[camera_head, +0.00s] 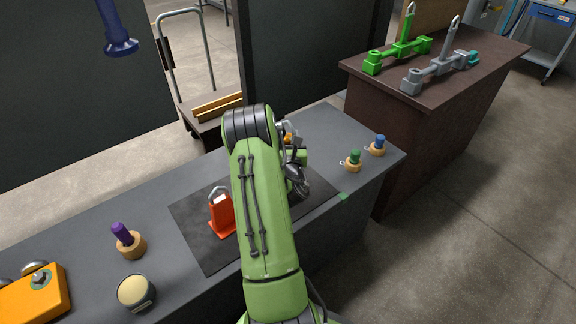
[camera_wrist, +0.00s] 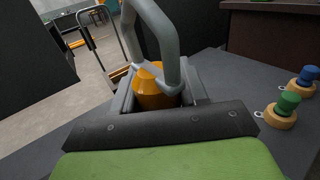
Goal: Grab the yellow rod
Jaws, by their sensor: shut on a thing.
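The yellow rod (camera_wrist: 152,92) shows as an orange-yellow cylinder between the grey fingers of my gripper (camera_wrist: 157,72) in the wrist view. My gripper is shut on it. The lower part of the rod is hidden behind the gripper body, so I cannot tell whether it touches the counter. In the head view only a small bit of the yellow rod (camera_head: 288,138) shows beyond my green arm, which hides most of the gripper.
On the grey counter (camera_head: 70,250) stand purple (camera_head: 121,232), green (camera_head: 354,156) and blue (camera_head: 379,140) rods in round wooden bases. A red object with a grey loop (camera_head: 221,214) is on a dark mat. A round tin (camera_head: 135,292) and orange box (camera_head: 40,297) are left.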

